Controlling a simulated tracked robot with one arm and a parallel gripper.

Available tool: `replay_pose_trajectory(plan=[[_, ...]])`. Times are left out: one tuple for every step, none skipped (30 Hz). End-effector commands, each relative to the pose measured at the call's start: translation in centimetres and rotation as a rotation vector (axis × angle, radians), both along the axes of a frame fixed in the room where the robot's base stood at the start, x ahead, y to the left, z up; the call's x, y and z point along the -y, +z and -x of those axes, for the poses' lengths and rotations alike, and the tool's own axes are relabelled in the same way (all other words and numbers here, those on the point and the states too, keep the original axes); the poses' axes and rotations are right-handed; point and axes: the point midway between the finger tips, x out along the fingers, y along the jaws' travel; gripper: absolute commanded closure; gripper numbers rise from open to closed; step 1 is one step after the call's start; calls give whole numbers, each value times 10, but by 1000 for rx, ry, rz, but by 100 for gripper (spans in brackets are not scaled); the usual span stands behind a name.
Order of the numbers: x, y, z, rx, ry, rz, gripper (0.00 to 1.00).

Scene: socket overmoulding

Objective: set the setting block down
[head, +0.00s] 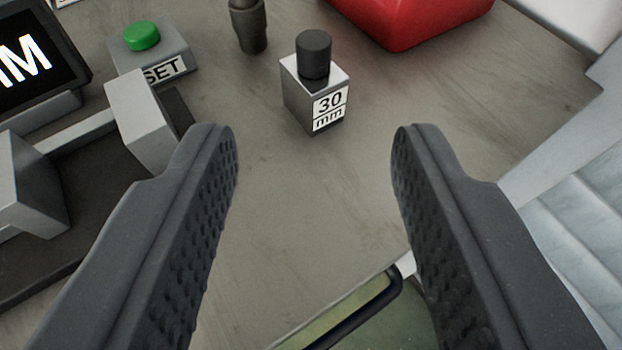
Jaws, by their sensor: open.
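The setting block (301,92) is a small metal cube with a black knob on top and a "30 mm" label on its front. It stands upright on the grey table (290,200). My gripper (312,140) is open, with its two dark ridged fingers wide apart and nothing between them. The block shows beyond the fingertips, in the gap between them, and neither finger appears to touch it.
At left are a green button (141,36) on a "SET" box, a dark display (35,50) and a grey metal fixture (140,115). A dark cylindrical part (249,25) and a red container (420,20) stand behind. The table edge with a black handle (365,310) is near.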

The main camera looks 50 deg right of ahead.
Motion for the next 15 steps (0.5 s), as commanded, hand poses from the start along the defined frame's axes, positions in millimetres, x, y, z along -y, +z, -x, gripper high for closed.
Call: replay_pose_trajectory(plan=[[-2,1,2,0,0,0,59],[-2,2,3,0,0,0,59],[-3,2,3,0,0,0,59],[-3,2,4,0,0,0,59],[-4,2,4,0,0,0,59],[-4,2,4,0,0,0,59],[-4,2,4,0,0,0,59],[-4,2,4,0,0,0,59],[-4,2,4,0,0,0,59],[-4,2,3,0,1,0,59],[-5,3,2,1,4,-1,59],[-9,6,0,3,13,-4,59],[-14,10,-4,6,25,-8,59],[-22,15,-9,10,43,-13,59],[-35,25,-18,15,72,-23,59]])
